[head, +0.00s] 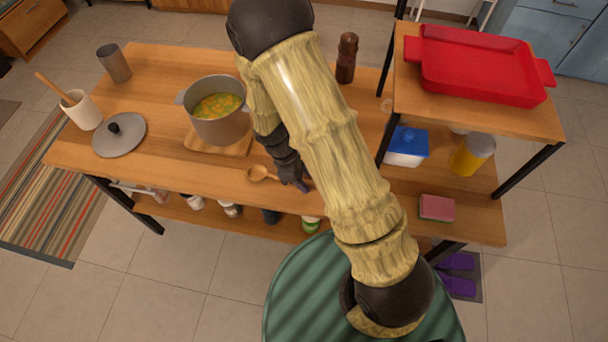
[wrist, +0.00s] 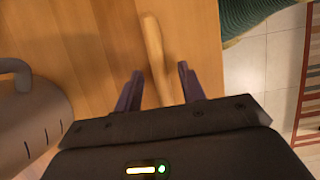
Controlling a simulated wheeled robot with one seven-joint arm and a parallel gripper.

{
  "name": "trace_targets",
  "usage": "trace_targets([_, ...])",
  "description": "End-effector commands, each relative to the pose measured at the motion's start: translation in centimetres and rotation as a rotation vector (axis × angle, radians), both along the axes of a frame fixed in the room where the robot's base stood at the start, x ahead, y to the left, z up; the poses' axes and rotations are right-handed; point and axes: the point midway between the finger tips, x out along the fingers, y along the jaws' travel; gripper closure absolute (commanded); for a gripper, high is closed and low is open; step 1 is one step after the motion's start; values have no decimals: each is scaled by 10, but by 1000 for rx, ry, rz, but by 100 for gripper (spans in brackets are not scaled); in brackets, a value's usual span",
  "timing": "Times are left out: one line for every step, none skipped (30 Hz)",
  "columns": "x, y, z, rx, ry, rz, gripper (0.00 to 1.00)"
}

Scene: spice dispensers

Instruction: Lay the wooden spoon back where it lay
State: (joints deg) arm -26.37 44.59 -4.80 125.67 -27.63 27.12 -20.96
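The wooden spoon (head: 259,173) is near the front edge of the wooden table, right of and in front of the pot. Its bowl points left in the head view, and its handle runs right toward my gripper (head: 297,183). In the wrist view the spoon's handle (wrist: 154,55) passes between the two dark fingers of my gripper (wrist: 160,88). The fingers are apart, with gaps on both sides of the handle. The spoon appears to lie on the tabletop. Its bowl is hidden below the gripper body in the wrist view.
A grey pot of soup (head: 218,128) stands on a wooden board (head: 238,149). A lid (head: 119,136), a white crock (head: 82,112) and a grey cup (head: 114,64) are at left. A raised shelf with a red tray (head: 478,68) is at right. Open tabletop lies left of the spoon.

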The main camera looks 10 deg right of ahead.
Motion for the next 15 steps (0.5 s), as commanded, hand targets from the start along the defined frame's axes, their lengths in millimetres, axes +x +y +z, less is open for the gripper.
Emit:
trace_targets([0,0,1,0,0,0,60])
trace_targets([0,0,2,0,0,-1,60])
trace_targets([0,0,4,1,-1,-1,60])
trace_targets([1,1,5,0,-2,-1,60])
trace_targets([1,2,7,1,-3,0,60])
trace_targets([2,3,11,2,-3,1,60])
trace_targets([2,5,14,2,-3,1,60])
trace_targets([3,6,18,2,-3,1,60])
trace_targets([4,8,24,4,-5,0,60])
trace_targets([4,10,29,3,-4,0,60])
trace_targets([6,12,35,4,-6,1,60])
trace_targets([7,15,42,3,-6,1,60])
trace_targets([7,17,48,3,-6,1,60])
trace_targets([8,19,54,3,-6,0,60])
trace_targets([9,22,61,3,-5,-1,60])
